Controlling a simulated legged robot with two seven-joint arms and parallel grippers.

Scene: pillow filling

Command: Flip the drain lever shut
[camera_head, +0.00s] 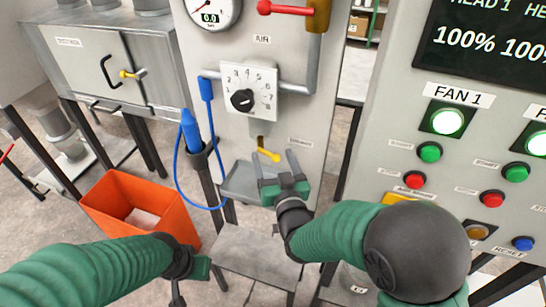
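The drain lever is most likely the small yellow lever (268,155) below the dial on the grey air panel. It slants down to the right from a brass fitting (261,141). My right gripper (276,160) is just below and right of the lever, its two fingers apart and pointing up at the panel. The lever's lower end shows near the gap between the fingertips; I cannot tell whether they touch it. Nothing shows between the fingers. My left gripper (179,292) hangs low at the bottom edge, partly cut off, and its opening is unclear.
A dial (248,93), a gauge (211,8) and a red-handled valve (291,9) are above on the panel. A blue hose (183,172) loops at left. A grey tray (240,186) juts out below the lever. An orange bin (118,193) stands left; a button panel (400,113) stands right.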

